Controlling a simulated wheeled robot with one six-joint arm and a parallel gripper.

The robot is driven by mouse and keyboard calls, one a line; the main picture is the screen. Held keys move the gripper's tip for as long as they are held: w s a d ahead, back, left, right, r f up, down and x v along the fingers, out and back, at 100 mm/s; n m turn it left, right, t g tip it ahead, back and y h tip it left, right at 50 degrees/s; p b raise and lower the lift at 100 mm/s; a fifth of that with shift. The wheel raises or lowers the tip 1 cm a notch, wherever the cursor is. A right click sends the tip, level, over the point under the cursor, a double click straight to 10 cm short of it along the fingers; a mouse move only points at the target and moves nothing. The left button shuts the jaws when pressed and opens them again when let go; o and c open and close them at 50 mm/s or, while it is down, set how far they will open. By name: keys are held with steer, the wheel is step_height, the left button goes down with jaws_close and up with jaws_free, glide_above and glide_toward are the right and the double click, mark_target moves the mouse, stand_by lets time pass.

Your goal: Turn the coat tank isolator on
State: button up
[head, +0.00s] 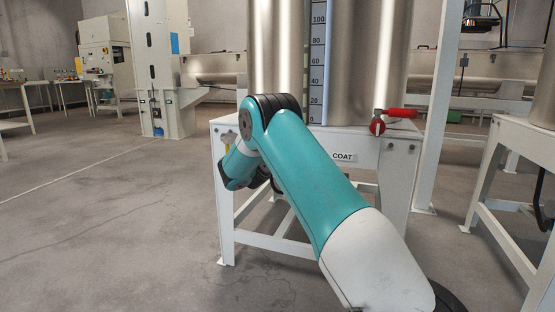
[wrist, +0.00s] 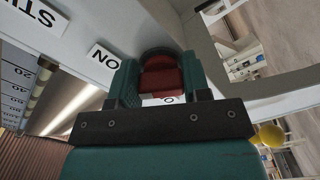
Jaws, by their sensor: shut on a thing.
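The isolator is a red switch knob (wrist: 160,80) on a dark round base, set on a pale panel in the wrist view. My gripper (wrist: 163,72) is shut on this knob, with a teal finger on either side. An ON label (wrist: 103,58) is beside the knob, and another label is partly hidden behind the gripper. In the head view, the steel coat tank (head: 365,65) stands on a white frame with a COAT label (head: 343,157). My teal arm reaches to the frame's left side there and hides the isolator and my gripper.
A red-handled valve (head: 379,126) sits at the tank's front right. A second white stand (head: 510,130) is at the right. A yellow knob (wrist: 270,135) shows beside my gripper in the wrist view. The floor at left is clear.

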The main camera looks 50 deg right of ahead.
steer(key=shift+f+m+b, duration=0.2)
steer(key=shift+m+b, duration=0.4)
steer(key=shift+m, duration=0.6)
steer(key=o, duration=0.9)
steer(key=shift+r, duration=0.1)
steer(key=p+v, duration=0.2)
steer(key=v, duration=1.5)
steer(key=shift+s+a, duration=0.1)
steer(key=shift+a, duration=0.1)
